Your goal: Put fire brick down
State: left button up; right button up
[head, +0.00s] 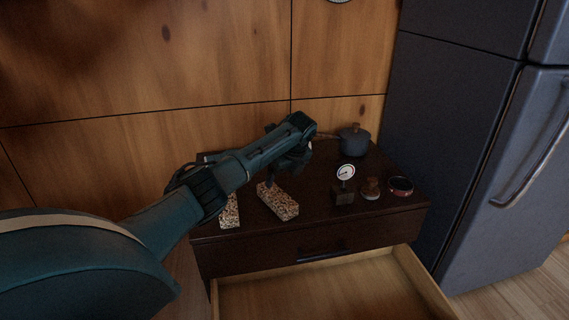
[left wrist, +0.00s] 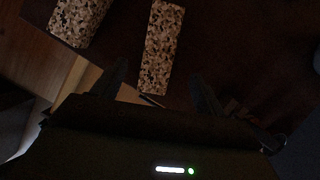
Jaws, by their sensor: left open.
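Two speckled tan-and-dark bricks lie on the dark cabinet top; I cannot tell which one the task means. One brick (head: 278,201) lies just below my left gripper (head: 284,170), and the other brick (head: 230,211) lies to its left, partly hidden by my arm. In the left wrist view the nearer brick (left wrist: 161,45) lies between the open fingers, its near end reaching down toward the palm. The other brick (left wrist: 80,20) is outside the fingers at upper left. My left gripper is open and does not grip the brick. My right gripper is out of view.
On the cabinet top (head: 320,224) stand a dark lidded pot (head: 354,140), a dial gauge on a block (head: 345,174), a small brown object (head: 370,188) and a round red-rimmed dish (head: 400,186). An open drawer (head: 330,290) juts out below. A grey fridge (head: 450,120) stands at right.

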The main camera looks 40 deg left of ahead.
pick_arm(q)
jog(key=d+f+t+h, duration=0.2)
jog(key=d+f+t, duration=0.3)
jog(key=d, duration=0.9)
jog(key=s+d+f+n+t+h, duration=0.1)
jog(key=s+d+t+h, duration=0.15)
jog(key=d, duration=0.55)
jog(key=s+d+f+t+h, duration=0.1)
jog(key=s+d+h, duration=0.15)
jog(key=d, duration=0.55)
jog(key=s+d+r+n+t+h, duration=0.3)
jog(key=s+d+n, duration=0.1)
jog(key=s+d, duration=0.4)
jog(key=s+r+n+t, duration=0.2)
jog(key=s+r+n, duration=0.1)
jog(key=s, duration=0.4)
jog(key=s+a+r+n+t+h, duration=0.1)
jog(key=s+r+n+t, duration=0.1)
jog(key=s+r+n, duration=0.2)
jog(key=s+n, duration=0.2)
jog(key=s, duration=0.2)
jog(key=shift+a+r, duration=0.2)
jog(key=shift+r, duration=0.1)
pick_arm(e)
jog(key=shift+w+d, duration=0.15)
pick_arm(q)
jog(key=shift+s, duration=0.1)
